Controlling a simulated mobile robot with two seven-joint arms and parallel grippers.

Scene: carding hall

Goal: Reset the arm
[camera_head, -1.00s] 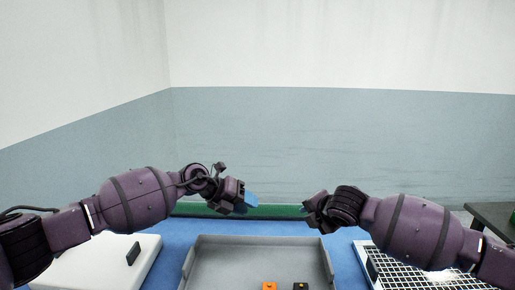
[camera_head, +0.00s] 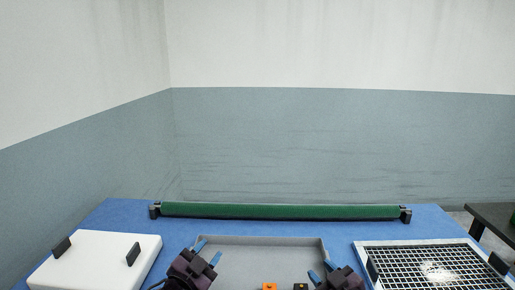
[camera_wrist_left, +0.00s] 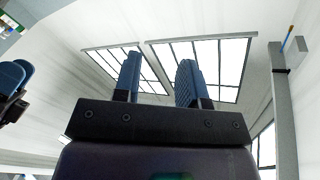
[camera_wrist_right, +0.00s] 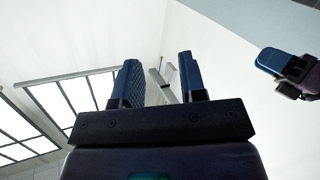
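My left gripper (camera_head: 207,250) is at the bottom of the head view, in front of the left part of the grey tray (camera_head: 262,243). Its two blue fingers stand apart with nothing between them, as the left wrist view (camera_wrist_left: 158,80) also shows. My right gripper (camera_head: 321,270) is at the tray's right side, low in the head view. Its fingers are apart and empty in the right wrist view (camera_wrist_right: 160,80). Both grippers point upward; the wrist views look toward the ceiling and windows. Most of both arms is out of the head view.
An orange block (camera_head: 269,286) and a black block (camera_head: 300,286) lie in the tray. A white board with black handles (camera_head: 95,262) is at left, a wire grid frame (camera_head: 430,262) at right. A green roller (camera_head: 280,211) lies across the blue table's (camera_head: 120,214) back.

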